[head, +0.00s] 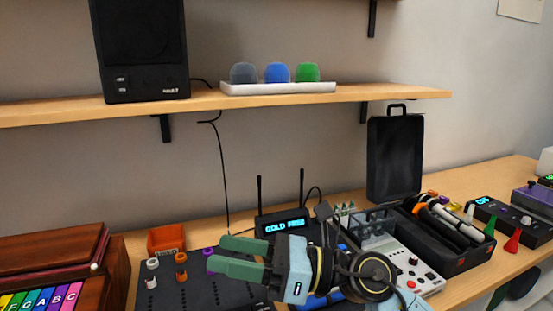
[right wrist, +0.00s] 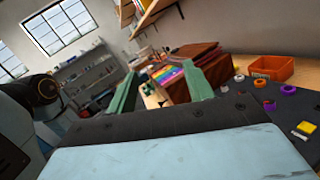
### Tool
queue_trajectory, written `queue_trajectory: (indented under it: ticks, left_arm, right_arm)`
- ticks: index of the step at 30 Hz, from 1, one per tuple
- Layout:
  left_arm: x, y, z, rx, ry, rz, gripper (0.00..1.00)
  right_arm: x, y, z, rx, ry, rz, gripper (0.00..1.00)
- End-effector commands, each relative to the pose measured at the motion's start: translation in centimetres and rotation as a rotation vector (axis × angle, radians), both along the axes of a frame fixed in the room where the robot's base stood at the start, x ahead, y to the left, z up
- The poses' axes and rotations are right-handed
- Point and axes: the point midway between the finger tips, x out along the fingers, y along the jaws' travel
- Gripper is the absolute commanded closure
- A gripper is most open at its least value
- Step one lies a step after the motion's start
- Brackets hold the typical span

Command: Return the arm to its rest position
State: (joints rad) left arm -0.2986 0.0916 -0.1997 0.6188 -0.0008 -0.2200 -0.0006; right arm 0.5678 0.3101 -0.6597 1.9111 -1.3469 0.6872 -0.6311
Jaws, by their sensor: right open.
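My right gripper (head: 226,257) has green fingers and a light blue body. In the head view it is raised over the table in the lower middle, with its fingers pointing left. The fingers are apart, and nothing is between them. In the right wrist view the two green fingers of the same gripper (right wrist: 160,98) stand well apart, with the wooden box and its colored keys behind them. The gripper hides part of the dark pegboard below it. My left gripper does not show in the head view.
A dark pegboard (head: 172,291) with colored rings lies beneath the gripper. An orange bin (head: 166,239) and a wooden box with colored keys (head: 45,299) stand left. A display device (head: 284,225), a black case (head: 395,160) and a white panel (head: 429,284) stand right. A shelf (head: 220,99) hangs above.

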Motion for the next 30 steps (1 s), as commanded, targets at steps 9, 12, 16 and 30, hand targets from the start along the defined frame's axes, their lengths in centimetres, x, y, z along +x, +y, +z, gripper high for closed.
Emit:
queue_trajectory:
  ticks: [9, 12, 16, 30]
  left_arm:
    - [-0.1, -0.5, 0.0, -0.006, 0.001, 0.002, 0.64]
    - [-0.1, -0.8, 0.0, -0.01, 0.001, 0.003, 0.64]
    - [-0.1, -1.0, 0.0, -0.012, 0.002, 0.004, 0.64]
    - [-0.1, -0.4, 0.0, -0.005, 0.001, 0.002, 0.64]
  right_arm:
    - [4.6, -10.8, 1.4, 0.805, 0.761, -0.339, 0.48]
    - [5.7, -15.3, -1.8, 1.026, 1.014, -0.466, 0.48]
    - [5.4, -20.6, -8.2, 1.29, 1.346, -0.654, 0.48]
    - [-10.7, -27.9, -28.4, -1.736, -2.119, 1.33, 0.48]
